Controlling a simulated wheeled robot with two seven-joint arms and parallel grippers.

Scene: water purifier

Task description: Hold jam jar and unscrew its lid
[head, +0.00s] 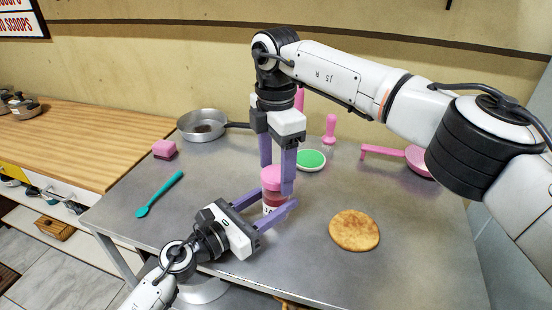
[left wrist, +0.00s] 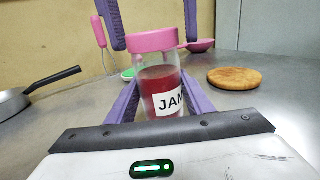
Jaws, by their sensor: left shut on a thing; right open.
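The jam jar (left wrist: 158,85) is clear with red jam, a white label and a pink lid (left wrist: 152,39). It stands upright on the metal table. My left gripper (head: 268,207) comes in low from the left and is shut on the jar's body, with one purple finger on each side. My right gripper (head: 277,188) points straight down from above, its purple fingers open on either side of the pink lid, which also shows in the head view (head: 271,178). The right fingers partly hide the jar in the head view. The lid sits on the jar.
A flat round bread (head: 354,230) lies right of the jar. A green-filled dish (head: 311,160) and pink utensils (head: 330,130) are behind it. A pan (head: 203,125), a pink sponge (head: 164,149) and a teal spatula (head: 158,195) are at left. The front right of the table is clear.

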